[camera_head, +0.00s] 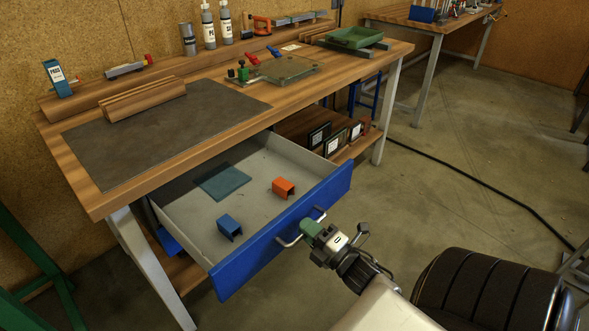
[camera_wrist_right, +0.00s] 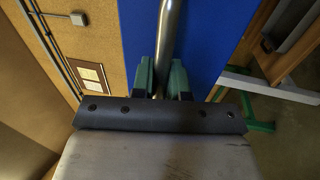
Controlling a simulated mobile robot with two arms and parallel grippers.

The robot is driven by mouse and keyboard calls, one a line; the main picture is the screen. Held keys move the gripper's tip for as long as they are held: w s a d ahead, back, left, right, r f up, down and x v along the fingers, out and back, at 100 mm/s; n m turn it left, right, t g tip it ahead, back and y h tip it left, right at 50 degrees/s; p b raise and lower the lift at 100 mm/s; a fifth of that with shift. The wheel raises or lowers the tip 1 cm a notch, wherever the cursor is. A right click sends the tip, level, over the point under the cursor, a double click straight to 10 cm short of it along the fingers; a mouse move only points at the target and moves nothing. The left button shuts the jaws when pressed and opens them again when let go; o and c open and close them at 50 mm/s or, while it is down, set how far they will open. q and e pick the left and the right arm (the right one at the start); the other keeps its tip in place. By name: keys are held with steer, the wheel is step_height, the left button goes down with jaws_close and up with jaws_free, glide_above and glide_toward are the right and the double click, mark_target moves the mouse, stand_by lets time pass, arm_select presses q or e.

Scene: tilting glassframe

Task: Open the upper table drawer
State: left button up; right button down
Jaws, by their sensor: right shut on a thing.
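The upper table drawer (camera_head: 278,240) has a blue front and a grey inside, and it stands pulled well out from under the wooden workbench (camera_head: 215,128). My right gripper (camera_head: 312,229) is at the metal drawer handle (camera_head: 288,241). In the right wrist view my right gripper (camera_wrist_right: 162,78) has its green fingers shut on the handle bar (camera_wrist_right: 170,35), against the blue drawer front (camera_wrist_right: 208,40). The gripper hides part of the handle in the head view. My left gripper is not in view.
The drawer holds a teal mat (camera_head: 223,182), an orange block (camera_head: 283,187) and a blue block (camera_head: 229,227). A lower shelf (camera_head: 345,148) holds several framed pieces. A black cable (camera_head: 480,182) crosses the otherwise open floor at the right.

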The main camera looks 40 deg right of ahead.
steer(key=shift+v, duration=0.95)
steer(key=shift+r, duration=0.15)
steer(key=c, duration=1.1)
jaws_free()
steer(key=shift+c, duration=0.2)
steer(key=v, duration=1)
steer(key=shift+s+b, duration=0.3)
steer(key=shift+s, duration=0.15)
